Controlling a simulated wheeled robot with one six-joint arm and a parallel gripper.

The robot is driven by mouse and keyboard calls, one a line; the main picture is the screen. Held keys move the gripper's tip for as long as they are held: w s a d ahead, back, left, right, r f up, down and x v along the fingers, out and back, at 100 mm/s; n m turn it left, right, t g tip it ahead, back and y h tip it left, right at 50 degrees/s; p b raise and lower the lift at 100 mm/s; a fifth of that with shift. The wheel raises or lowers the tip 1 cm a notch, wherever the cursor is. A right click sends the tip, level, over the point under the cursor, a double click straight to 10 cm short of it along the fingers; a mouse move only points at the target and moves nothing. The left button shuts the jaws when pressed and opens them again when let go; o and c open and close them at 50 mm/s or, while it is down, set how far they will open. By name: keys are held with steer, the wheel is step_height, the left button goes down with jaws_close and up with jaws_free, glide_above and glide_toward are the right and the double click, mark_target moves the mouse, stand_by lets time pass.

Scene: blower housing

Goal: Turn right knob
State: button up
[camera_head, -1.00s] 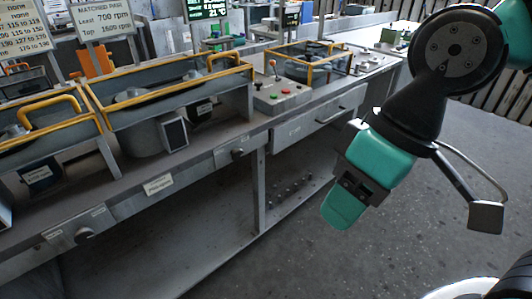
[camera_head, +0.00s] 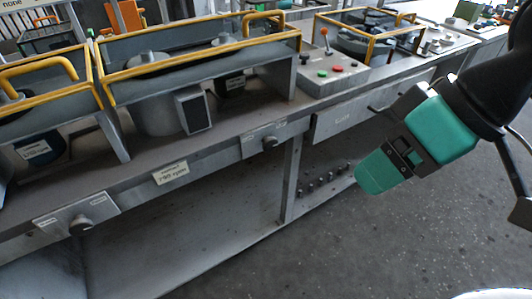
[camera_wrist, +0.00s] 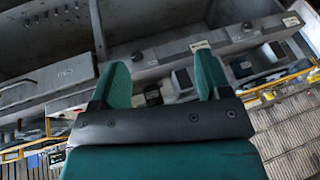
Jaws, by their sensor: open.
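The right knob (camera_head: 269,142) is a small dark knob on a grey plate on the bench's front edge, left of the drawer. It also shows in the wrist view (camera_wrist: 137,56), ahead of the jaws. The left knob (camera_head: 80,227) is on a similar plate at lower left, and it also shows in the wrist view (camera_wrist: 247,27). My gripper (camera_head: 375,175) has teal fingers and is to the right of the right knob, apart from it, in front of the bench. In the wrist view the two fingers (camera_wrist: 160,72) stand apart with nothing between them.
A drawer (camera_head: 372,108) with a bar handle is in the bench front behind my gripper. Yellow-railed housings (camera_head: 190,60) and a control box (camera_head: 325,72) with a red-tipped lever stand on top. Small pegs line the lower shelf (camera_head: 325,182). The floor (camera_head: 400,240) in front is clear.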

steer(key=w+a+f+n+t+y+b, duration=0.1)
steer(key=w+f+t+b, duration=0.2)
steer(key=f+b, duration=0.4)
steer(key=w+a+f+n+t+y+b, duration=0.1)
steer(key=w+a+f+t+b, duration=0.1)
steer(key=w+f+b, duration=0.4)
steer(key=n+t+y+b, duration=0.3)
steer(key=n+t+b, duration=0.35)
steer(key=b, duration=1.55)
glide_toward(271, 146)
steer(key=shift+m+t, duration=0.65)
steer(key=shift+t, duration=0.3)
steer(key=p+x, duration=0.3)
steer(key=p, duration=0.4)
steer(key=p+x, duration=0.2)
steer(key=p, duration=0.5)
steer(key=p+x, duration=0.3)
steer(key=p, duration=0.5)
steer(key=shift+a+f, duration=0.35)
steer(key=shift+a, duration=0.15)
steer(key=shift+w+a+f+p, duration=0.3)
steer(key=shift+w+a+p, duration=0.1)
steer(key=shift+w+p, duration=0.2)
